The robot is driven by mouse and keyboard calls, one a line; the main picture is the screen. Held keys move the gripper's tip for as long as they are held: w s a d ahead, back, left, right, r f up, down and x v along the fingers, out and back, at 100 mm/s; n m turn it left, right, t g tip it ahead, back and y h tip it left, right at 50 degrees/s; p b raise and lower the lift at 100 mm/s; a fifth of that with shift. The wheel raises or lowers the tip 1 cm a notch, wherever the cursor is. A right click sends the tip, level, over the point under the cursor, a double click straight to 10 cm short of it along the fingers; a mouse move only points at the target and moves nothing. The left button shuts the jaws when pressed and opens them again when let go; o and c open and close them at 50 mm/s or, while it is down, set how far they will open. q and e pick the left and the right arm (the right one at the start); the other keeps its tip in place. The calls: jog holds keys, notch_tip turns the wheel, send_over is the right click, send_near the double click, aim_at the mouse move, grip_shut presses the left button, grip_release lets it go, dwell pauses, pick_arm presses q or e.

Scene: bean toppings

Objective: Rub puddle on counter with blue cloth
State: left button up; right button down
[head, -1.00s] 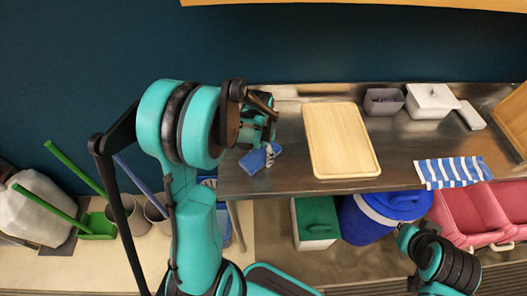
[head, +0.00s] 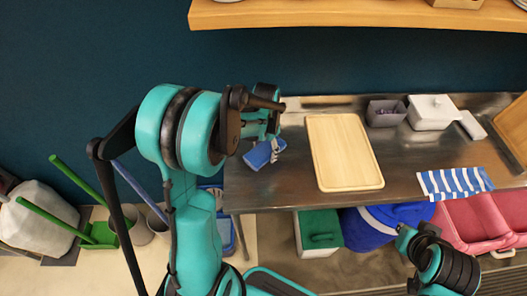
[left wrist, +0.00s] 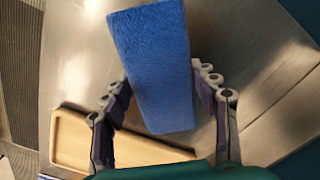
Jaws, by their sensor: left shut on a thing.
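The blue cloth (head: 262,153), a thick block-like piece, is held by my left gripper (head: 273,138) at the left end of the metal counter (head: 285,185). In the left wrist view the cloth (left wrist: 155,60) fills the space between the two fingers of the left gripper (left wrist: 163,100). The gripper is shut on it. I cannot tell whether the cloth touches the counter. I cannot make out a distinct puddle; the counter has shiny reflections. My right gripper does not show; only part of my right arm is at the lower right of the head view.
A wooden board (head: 343,152) lies just right of the cloth. Further right are a grey bin (head: 386,113), a white lidded box (head: 432,112) and a blue-and-white striped towel (head: 455,182) at the front edge. A wooden shelf (head: 350,16) hangs above.

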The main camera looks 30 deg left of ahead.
pick_arm(q)
jog(key=shift+s+r+p, duration=0.1)
jog(key=shift+r+p, duration=0.65)
jog(key=shift+r, duration=0.65)
